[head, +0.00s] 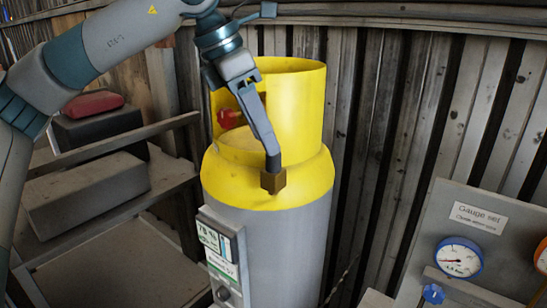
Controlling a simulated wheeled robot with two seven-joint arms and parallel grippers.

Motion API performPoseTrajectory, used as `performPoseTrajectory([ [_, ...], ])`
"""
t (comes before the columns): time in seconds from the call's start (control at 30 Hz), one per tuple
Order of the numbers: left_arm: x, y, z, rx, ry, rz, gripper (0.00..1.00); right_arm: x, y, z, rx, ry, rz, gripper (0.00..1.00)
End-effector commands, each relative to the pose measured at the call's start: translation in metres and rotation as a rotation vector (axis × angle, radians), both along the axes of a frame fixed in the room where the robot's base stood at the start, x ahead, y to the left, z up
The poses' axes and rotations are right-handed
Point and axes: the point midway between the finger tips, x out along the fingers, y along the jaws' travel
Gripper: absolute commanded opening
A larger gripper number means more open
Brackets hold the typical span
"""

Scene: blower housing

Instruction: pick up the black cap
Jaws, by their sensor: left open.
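I cannot make out a black cap for certain in the head view. My left gripper (262,128) reaches down from the upper left in front of the yellow collar of a gas cylinder (285,235). It is open. A brown, brass-like block (273,181) with a short dark stem shows just below the gripper, in front of the cylinder's yellow shoulder. I cannot tell whether the gripper touches the stem. My right gripper is not in view.
A red knob (230,118) sits inside the collar. Shelves at left hold a black box (97,128) with a red item (94,104) and a grey box (85,192). A gauge panel (490,245) stands at right. A corrugated wall is behind.

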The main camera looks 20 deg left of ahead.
Motion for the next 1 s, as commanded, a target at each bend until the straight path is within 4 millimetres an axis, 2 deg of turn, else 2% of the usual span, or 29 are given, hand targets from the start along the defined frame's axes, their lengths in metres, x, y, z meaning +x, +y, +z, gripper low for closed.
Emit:
performPoseTrajectory([
  [0.23,0.004,-0.006,-0.02,0.002,0.003,-0.002,0.45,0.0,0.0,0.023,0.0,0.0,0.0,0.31],
  [0.47,0.009,-0.013,-0.042,0.0,0.001,-0.001,0.45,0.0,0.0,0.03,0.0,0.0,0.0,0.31],
  [0.93,0.01,-0.013,-0.043,-0.001,0.001,0.0,0.45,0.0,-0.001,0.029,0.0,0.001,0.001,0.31],
  [0.97,0.01,-0.013,-0.043,-0.001,0.001,0.0,0.42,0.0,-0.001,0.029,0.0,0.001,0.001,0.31],
  [1.0,0.01,-0.013,-0.043,-0.001,0.001,0.0,0.33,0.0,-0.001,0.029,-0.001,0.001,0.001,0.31],
])
